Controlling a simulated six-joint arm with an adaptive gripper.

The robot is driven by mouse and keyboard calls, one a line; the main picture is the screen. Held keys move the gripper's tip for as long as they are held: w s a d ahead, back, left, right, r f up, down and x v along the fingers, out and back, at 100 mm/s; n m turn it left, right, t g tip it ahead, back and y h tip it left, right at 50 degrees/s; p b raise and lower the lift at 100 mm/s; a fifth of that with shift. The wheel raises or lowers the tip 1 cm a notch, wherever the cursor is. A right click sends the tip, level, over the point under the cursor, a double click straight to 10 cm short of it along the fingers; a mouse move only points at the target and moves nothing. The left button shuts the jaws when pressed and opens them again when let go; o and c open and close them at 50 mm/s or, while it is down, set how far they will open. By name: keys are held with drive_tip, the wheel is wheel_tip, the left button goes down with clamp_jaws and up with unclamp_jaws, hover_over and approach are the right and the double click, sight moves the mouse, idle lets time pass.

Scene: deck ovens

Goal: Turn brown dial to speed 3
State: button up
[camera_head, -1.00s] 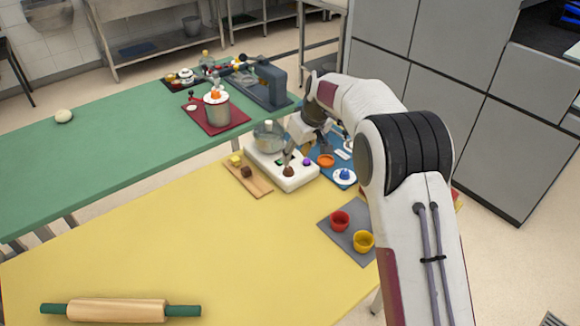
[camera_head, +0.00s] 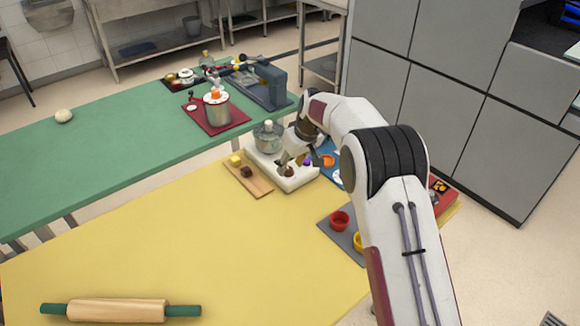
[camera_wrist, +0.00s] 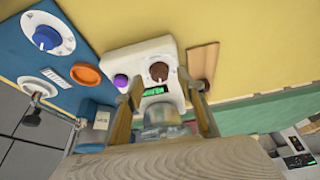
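The brown dial (camera_head: 289,171) sits on the near end of a white appliance (camera_head: 256,163) on the yellow table. In the wrist view the brown dial (camera_wrist: 159,72) carries a pale mark, but I cannot read its speed setting. A green-lit display (camera_wrist: 155,91) and a purple knob (camera_wrist: 120,81) are beside it. My gripper (camera_wrist: 160,88) is open, its two fingers spread with the brown dial showing between their tips. In the head view my gripper (camera_head: 288,160) is close by the dial; I cannot tell whether it touches. A metal bowl (camera_head: 268,139) stands on the appliance's far end.
A wooden board (camera_head: 248,181) with yellow and brown blocks lies left of the appliance. A blue panel (camera_wrist: 45,50) with blue and orange dials lies on its other side. A red cup (camera_head: 339,220) stands on a grey mat. The yellow table's middle is clear.

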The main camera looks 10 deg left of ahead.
drive_tip(key=shift+x, duration=0.85)
drive_tip(key=c, duration=1.1)
drive_tip(key=shift+m, duration=0.4)
drive_tip(key=shift+a+m+t+h, duration=0.1)
drive_tip(key=shift+m+t+h, duration=0.25)
drive_tip(key=shift+m, duration=0.6)
drive_tip(key=shift+a+m+t+h, duration=0.15)
drive_tip(key=shift+m+h, duration=0.3)
drive_tip(key=shift+m, duration=0.5)
drive_tip(key=shift+m+h, duration=0.9)
drive_tip(key=shift+m, duration=1.4)
drive_tip(key=shift+s, duration=0.1)
